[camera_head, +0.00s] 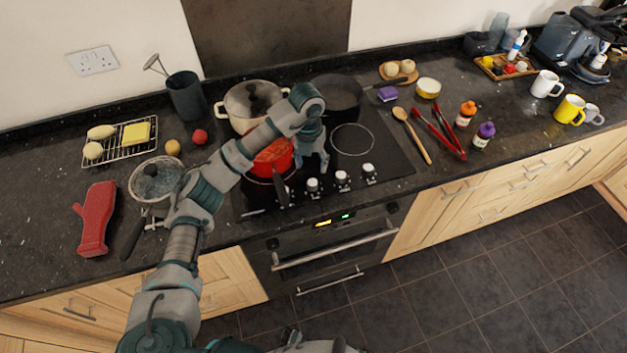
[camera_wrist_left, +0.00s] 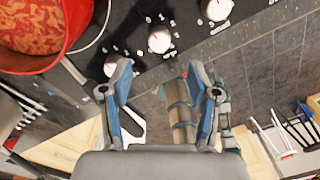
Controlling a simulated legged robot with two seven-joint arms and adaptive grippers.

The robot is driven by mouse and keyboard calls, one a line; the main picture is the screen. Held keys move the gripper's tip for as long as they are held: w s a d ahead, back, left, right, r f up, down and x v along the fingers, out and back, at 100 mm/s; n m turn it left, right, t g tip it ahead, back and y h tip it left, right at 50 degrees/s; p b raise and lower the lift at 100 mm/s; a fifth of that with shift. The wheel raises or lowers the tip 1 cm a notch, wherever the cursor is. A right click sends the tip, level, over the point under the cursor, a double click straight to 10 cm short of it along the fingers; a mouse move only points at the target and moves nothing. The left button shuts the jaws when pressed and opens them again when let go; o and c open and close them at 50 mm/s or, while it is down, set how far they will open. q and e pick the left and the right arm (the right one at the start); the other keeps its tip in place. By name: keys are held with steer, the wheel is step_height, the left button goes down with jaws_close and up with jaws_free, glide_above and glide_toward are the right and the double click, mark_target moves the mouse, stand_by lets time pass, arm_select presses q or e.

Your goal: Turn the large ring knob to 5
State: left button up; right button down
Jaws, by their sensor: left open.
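White-topped control knobs stand in a row on the front of the black hob: one (camera_head: 283,195) at the left end, then a second (camera_head: 313,188), a third (camera_head: 342,179) and one (camera_head: 369,172) at the right end. I cannot tell which serves the large ring, or read their settings. My left gripper (camera_head: 313,163) is above the hob, just behind the knob row. In the left wrist view its fingers (camera_wrist_left: 160,66) are apart and empty, with one knob (camera_wrist_left: 160,40) beyond them and another (camera_wrist_left: 112,68) partly behind the left finger. My right gripper is not seen.
A red pot (camera_head: 272,158) of red food stands on the hob beside my left gripper, its handle reaching toward the knobs. A cream pot (camera_head: 240,107) and dark pan (camera_head: 340,95) stand behind. Tongs (camera_head: 440,135) and a wooden spoon (camera_head: 412,135) lie to the right.

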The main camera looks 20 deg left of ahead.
mark_target(312, 182)
arm_select(q)
steer(key=f, duration=0.7)
steer(key=shift+s+f, duration=0.2)
steer(key=shift+f, duration=0.1)
steer(key=shift+w+f, duration=0.1)
steer(key=shift+f, duration=0.35)
steer(key=shift+d+r, duration=0.1)
steer(key=shift+d, duration=0.05)
steer(key=shift+c, duration=0.5)
steer(key=c, duration=1.1)
